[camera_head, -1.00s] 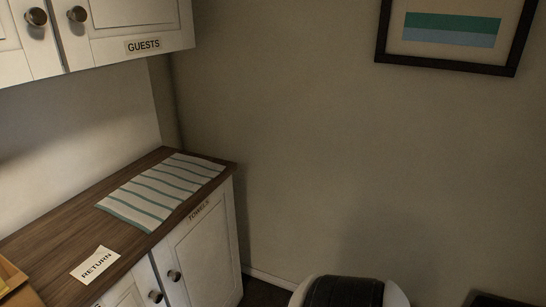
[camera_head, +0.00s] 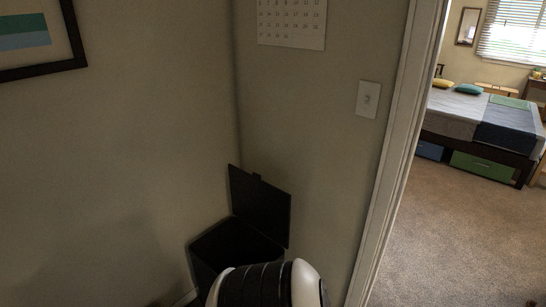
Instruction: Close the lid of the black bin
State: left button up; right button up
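The black bin (camera_head: 205,259) stands in the corner where two walls meet, low in the middle of the head view. Its lid (camera_head: 262,205) is open, standing up and tilted against the right-hand wall. The bin's inside looks dark, and I cannot tell whether it holds anything. A black and white part of my own body hides the bin's lower front and right side. Neither of my grippers shows in this view.
A door frame (camera_head: 391,170) stands right of the bin, opening onto a carpeted bedroom with a bed (camera_head: 466,118). A light switch (camera_head: 368,99) and a calendar (camera_head: 292,22) are on the wall. A framed picture (camera_head: 40,40) hangs at left.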

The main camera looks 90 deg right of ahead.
aim_at(266, 207)
jog(key=z, duration=2.4)
